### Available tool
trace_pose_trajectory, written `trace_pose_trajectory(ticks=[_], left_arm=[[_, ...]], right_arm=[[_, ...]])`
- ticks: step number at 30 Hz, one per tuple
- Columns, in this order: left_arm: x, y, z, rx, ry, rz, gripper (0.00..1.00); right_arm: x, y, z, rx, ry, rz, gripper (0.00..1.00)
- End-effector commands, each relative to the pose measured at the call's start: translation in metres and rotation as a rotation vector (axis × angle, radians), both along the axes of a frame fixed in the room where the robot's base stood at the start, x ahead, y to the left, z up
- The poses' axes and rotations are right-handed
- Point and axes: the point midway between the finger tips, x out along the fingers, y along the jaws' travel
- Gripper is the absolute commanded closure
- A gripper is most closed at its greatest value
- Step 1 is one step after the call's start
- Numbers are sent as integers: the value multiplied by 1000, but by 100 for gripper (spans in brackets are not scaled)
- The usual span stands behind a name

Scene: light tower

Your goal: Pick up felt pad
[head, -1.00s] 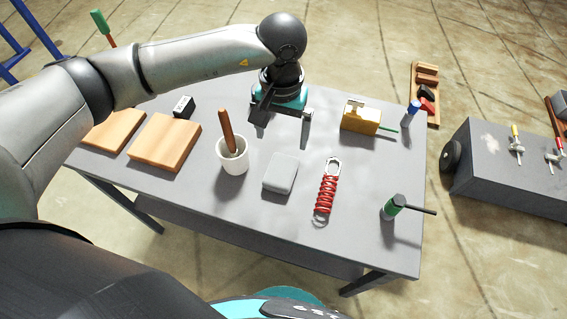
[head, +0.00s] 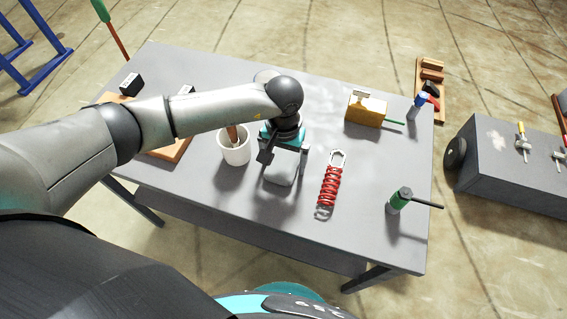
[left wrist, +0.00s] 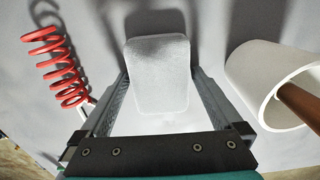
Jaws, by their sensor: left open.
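The felt pad, a pale grey block with rounded corners (head: 281,181), lies flat on the grey table. In the head view it is partly hidden under my left gripper (head: 284,166). The left gripper is open and points down over it. In the left wrist view the pad (left wrist: 158,72) shows between the two open fingers, one on each side; I cannot tell whether they touch it. My right gripper is not in view.
A white cup (head: 236,152) with a wooden handle in it stands just left of the pad. A red coil spring (head: 329,187) lies to the right. A green-and-black tool (head: 398,200) stands near the table's right edge (head: 427,235). A yellow block (head: 366,110) is farther back.

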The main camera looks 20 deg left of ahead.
Motion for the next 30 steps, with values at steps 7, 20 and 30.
trace_pose_trajectory(ticks=[7, 20, 30], left_arm=[[0, 0, 0, 0, -1, 0, 3], [0, 0, 0, 0, -1, 0, 52], [0, 0, 0, 0, -1, 0, 77]], right_arm=[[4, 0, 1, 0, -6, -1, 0], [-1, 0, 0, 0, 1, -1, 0], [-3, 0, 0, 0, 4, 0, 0]])
